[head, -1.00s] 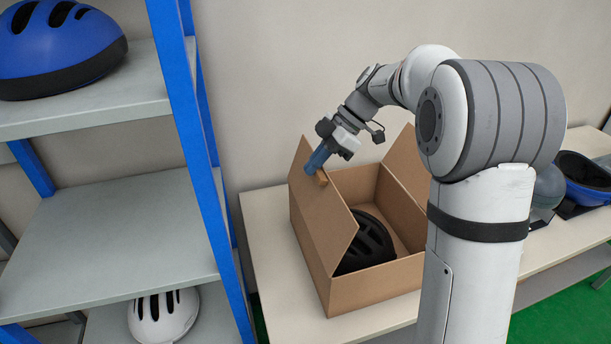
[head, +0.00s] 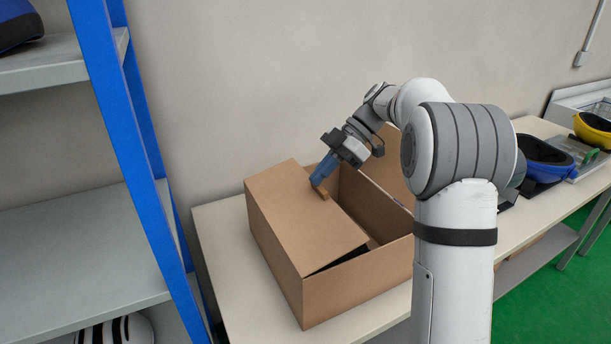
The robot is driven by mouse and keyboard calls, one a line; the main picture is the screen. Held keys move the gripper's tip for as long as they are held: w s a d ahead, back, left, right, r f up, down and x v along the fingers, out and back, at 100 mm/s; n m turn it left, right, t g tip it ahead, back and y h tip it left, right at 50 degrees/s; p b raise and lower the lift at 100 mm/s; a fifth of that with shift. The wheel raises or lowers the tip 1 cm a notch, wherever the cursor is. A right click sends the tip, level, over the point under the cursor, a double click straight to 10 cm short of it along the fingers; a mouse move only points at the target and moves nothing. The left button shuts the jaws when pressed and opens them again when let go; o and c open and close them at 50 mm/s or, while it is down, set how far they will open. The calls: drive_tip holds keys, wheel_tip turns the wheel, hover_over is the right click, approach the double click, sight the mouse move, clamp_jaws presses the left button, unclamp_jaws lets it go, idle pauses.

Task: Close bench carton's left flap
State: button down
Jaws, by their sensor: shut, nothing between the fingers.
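The bench carton (head: 357,282) is a brown cardboard box on the bench. Its left flap (head: 297,222) leans inward over the left part of the opening, tilted and not quite flat. A flap on the right side (head: 385,165) stands up, partly hidden by my arm. My gripper (head: 317,182) is shut and empty, its blue fingers pointing down at the left flap's inner edge, by a small brown tab (head: 319,190). They seem to touch it.
The bench (head: 226,222) has free room left of the carton. A blue-posted shelf rack (head: 122,110) stands close at the left. A blue helmet (head: 545,158) and a yellow helmet (head: 594,130) lie farther right. The wall is behind.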

drive_tip(key=shift+w+d+f+b, duration=0.1)
drive_tip(key=shift+d+f+b, duration=0.15)
drive_tip(key=shift+f, duration=0.25)
drive_tip(key=shift+w+d+f+b, duration=0.1)
drive_tip(key=shift+f+b, duration=0.25)
drive_tip(key=shift+f, duration=0.15)
drive_tip(key=shift+w+d+f+b, duration=0.1)
drive_tip(key=shift+d+f+b, duration=0.15)
drive_tip(key=shift+f, duration=0.25)
drive_tip(key=shift+s+f, duration=0.1)
